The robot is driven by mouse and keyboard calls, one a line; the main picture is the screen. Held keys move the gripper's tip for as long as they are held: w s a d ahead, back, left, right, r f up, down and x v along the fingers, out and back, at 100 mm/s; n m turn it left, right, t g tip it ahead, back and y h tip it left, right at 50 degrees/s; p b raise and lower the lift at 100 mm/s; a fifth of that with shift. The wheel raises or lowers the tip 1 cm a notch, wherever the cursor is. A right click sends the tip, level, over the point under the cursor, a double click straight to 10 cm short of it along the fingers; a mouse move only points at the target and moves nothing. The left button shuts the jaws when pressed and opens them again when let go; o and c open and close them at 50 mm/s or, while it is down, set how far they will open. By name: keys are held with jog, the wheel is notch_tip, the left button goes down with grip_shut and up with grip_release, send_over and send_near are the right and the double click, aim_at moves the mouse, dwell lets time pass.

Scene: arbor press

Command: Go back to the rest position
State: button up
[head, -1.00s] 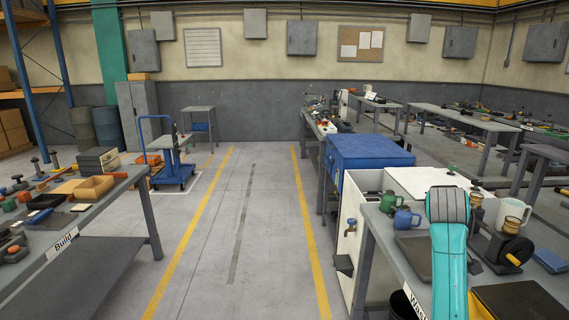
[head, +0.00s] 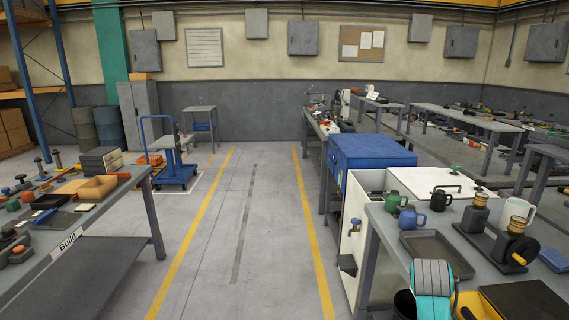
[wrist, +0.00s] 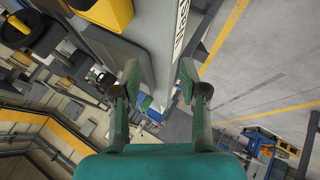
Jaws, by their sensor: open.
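My gripper (wrist: 160,85) shows in the wrist view with its two fingers spread apart. Nothing is between the fingertips. They are seen against the edge of the wash table and the floor. In the head view only a teal and grey part of my arm shows at the bottom right, in front of the near edge of the wash table (head: 392,232). The gripper itself does not show there.
The wash table holds a grey tray (head: 436,252), a blue mug (head: 411,218), a green mug (head: 393,202) and a black press-like fixture (head: 505,240). The build table (head: 130,190) stands at the left. The aisle (head: 235,250) between yellow lines is clear.

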jog(key=s+a+f+t, duration=0.1)
jog(key=s+a+f, duration=0.15)
jog(key=f, duration=0.25)
jog(key=s+a+f+t+y, duration=0.1)
jog(key=s+a+f, duration=0.1)
jog(key=s+f, duration=0.25)
jog(key=s+a+f, duration=0.2)
jog(key=s+f, duration=0.1)
jog(key=f, duration=0.3)
jog(key=s+a+f+t+y, duration=0.1)
jog(key=s+a+f, duration=0.25)
jog(key=s, duration=0.45)
jog(key=s+a+f+t+y, duration=0.1)
jog(key=s+a+f, duration=0.1)
jog(key=s+a, duration=0.35)
jog(key=s+a+r+t, duration=0.1)
jog(key=s+r, duration=0.4)
jog(key=s, duration=0.5)
jog(key=s+a+r+m+t+y, duration=0.1)
jog(key=s+r, duration=0.4)
jog(key=s, duration=0.6)
jog(key=s+a+r+m+t+y, duration=0.1)
jog(key=s+a+r+t, duration=0.1)
jog(key=s, duration=0.8)
notch_tip(320, 180, up, 3)
jog(key=shift+s+a+f, duration=0.1)
jog(key=shift+s+a, duration=0.25)
jog(key=shift+a, duration=0.1)
